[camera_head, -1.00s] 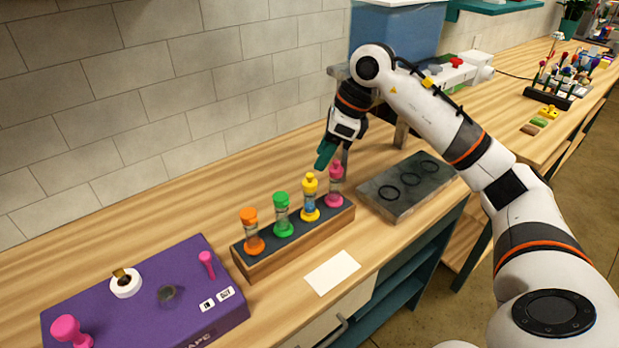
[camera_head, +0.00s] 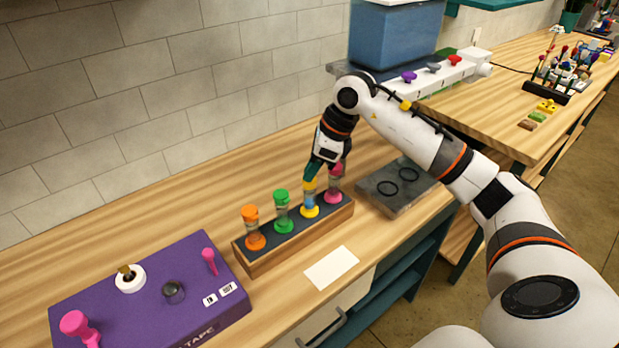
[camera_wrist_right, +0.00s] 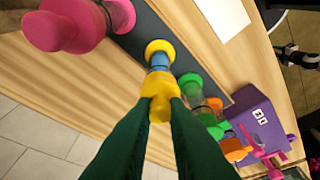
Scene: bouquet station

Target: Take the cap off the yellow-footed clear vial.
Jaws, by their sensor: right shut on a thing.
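The yellow-footed clear vial (camera_head: 309,199) stands upright in the dark-topped wooden rack, with blue contents. Its yellow foot (camera_wrist_right: 159,50) shows in the right wrist view. My right gripper (camera_head: 311,172) is shut on the yellow cap (camera_wrist_right: 160,92), which still sits at the top of the vial. In the head view the cap is mostly hidden by the green fingers. My left gripper is not in view.
In the rack (camera_head: 262,260), a pink vial (camera_head: 334,190) stands close to the right, green (camera_head: 283,213) and orange (camera_head: 254,231) vials to the left. A purple box (camera_head: 150,300), a white card (camera_head: 332,268) and a grey plate with rings (camera_head: 393,190) lie around.

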